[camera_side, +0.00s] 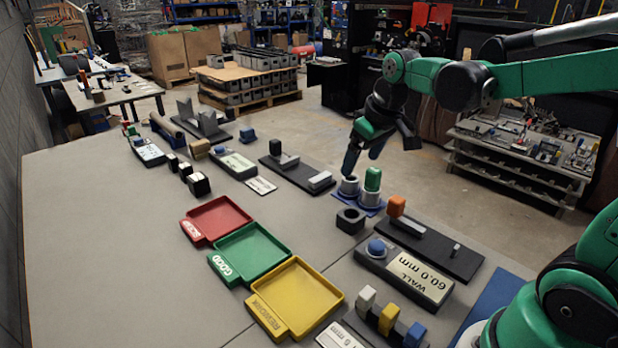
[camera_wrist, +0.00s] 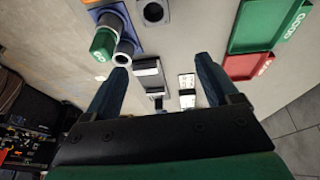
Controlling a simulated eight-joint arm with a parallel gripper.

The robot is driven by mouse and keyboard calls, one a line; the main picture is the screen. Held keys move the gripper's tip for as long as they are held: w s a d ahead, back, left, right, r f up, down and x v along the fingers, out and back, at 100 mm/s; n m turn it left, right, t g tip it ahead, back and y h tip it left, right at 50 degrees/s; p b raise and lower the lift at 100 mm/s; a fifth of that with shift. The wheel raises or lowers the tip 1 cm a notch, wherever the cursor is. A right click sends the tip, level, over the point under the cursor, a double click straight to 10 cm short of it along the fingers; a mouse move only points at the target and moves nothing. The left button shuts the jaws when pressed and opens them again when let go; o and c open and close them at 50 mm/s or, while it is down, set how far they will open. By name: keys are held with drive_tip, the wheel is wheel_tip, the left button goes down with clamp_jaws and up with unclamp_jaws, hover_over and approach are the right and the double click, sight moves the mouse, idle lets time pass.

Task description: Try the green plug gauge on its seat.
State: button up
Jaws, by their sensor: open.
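The green plug gauge (camera_side: 372,179) stands upright in a pale grey collar on a small blue base (camera_side: 369,208). In the wrist view the plug (camera_wrist: 103,43) is at the upper left. Beside it on the same base is a second grey collar (camera_side: 349,187) with an open, empty bore; it also shows in the wrist view (camera_wrist: 123,55). I cannot tell which collar is the plug's seat. My gripper (camera_side: 363,165) is open and empty, fingers pointing down, close above this base. In the wrist view the left finger's tip is near the empty collar, and bare table and a grey fixture lie between the fingers (camera_wrist: 160,72).
A dark block with a hole (camera_side: 350,221) sits just in front of the base. An orange-topped gauge on a black plate (camera_side: 432,245) is to the right. Red (camera_side: 217,219), green (camera_side: 249,254) and yellow (camera_side: 297,296) trays lie front left.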

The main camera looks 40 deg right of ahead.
sight(375, 170)
drive_tip(key=w+d+f+g, duration=0.1)
drive_tip(key=d, duration=0.2)
drive_tip(key=w+d+f, duration=0.1)
drive_tip(key=d+f, duration=0.1)
drive_tip(key=d, duration=0.1)
drive_tip(key=w+d+f+g, duration=0.1)
drive_tip(key=d, duration=0.2)
drive_tip(key=shift+d+f+g+y, duration=0.25)
drive_tip(key=shift+d+g+y, duration=0.05)
drive_tip(key=shift+y, duration=0.1)
drive_tip(key=shift+w+d+f, duration=0.1)
drive_tip(key=shift+d+f, duration=0.1)
drive_tip(key=shift+f, duration=0.1)
drive_tip(key=shift+w+f, duration=0.15)
drive_tip(key=shift+f, duration=1.15)
drive_tip(key=shift+w+f, duration=0.15)
drive_tip(key=shift+f, duration=1.15)
drive_tip(key=shift+c, duration=0.3)
clamp_jaws()
drive_tip(key=shift+r, duration=0.15)
